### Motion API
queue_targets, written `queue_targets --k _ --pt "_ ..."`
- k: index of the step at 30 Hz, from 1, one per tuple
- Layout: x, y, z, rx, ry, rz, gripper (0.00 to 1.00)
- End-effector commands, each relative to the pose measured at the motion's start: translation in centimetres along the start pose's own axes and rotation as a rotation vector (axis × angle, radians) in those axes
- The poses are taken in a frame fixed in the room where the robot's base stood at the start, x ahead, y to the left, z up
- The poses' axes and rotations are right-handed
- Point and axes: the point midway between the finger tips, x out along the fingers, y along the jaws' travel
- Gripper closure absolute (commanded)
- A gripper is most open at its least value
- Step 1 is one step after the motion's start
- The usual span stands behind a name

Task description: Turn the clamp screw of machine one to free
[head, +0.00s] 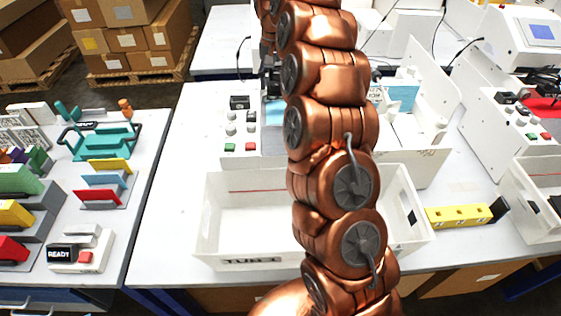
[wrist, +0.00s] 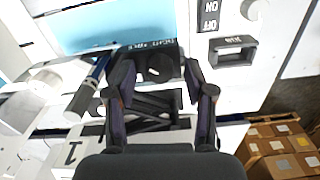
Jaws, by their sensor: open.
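Machine one is the white plotter behind my arm in the head view, with a front panel (head: 240,130) of small knobs and green and red buttons. In the wrist view, a black block (wrist: 150,60) with partly readable white lettering carries a dark round knob (wrist: 160,68), which looks like the clamp screw. My gripper (wrist: 160,82) is open, its two dark fingers spread on either side of that knob; I cannot tell whether they touch it. My arm hides much of the machine in the head view.
A white tub (head: 250,262) stands in front of the machine. A second machine (head: 510,115) is at right, with a yellow bar (head: 460,216) in front of it. A side table at left holds coloured racks and a READY box (head: 80,252). The table left of the tub is clear.

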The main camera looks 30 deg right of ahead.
Motion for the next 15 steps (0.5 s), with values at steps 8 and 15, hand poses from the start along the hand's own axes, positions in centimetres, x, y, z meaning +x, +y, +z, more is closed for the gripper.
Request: queue_targets --k 8,15 --pt "-1.2 0.0 -0.2 0.067 0.004 0.0 0.46" --pt "-3.2 0.0 -0.2 0.065 0.004 0.001 0.46"
